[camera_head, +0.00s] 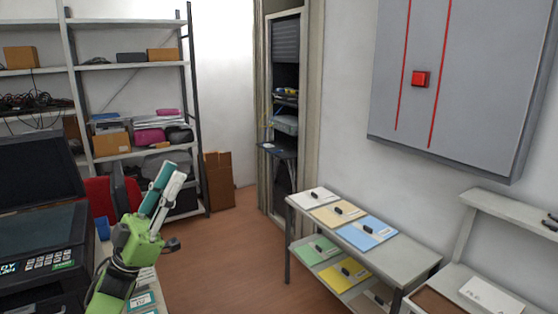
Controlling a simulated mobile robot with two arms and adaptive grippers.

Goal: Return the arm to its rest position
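My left arm comes in from the lower left, with a bright green wrist and black cables. My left gripper (170,178) is at the end of it, above the floor beside the printer. A long teal part and a long white part lie side by side there, pointing up and right. I cannot tell whether these are fingers or a held thing, nor whether the gripper is open or shut. A small dark part sticks out to the right of the wrist. My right gripper is not in view.
A black printer (38,238) with a keypad stands at the left, close to my arm. A low two-tier table (410,262) with coloured folders is at the right. A shelf unit (191,105) and a cardboard box (219,180) stand behind. The floor (225,255) between is clear.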

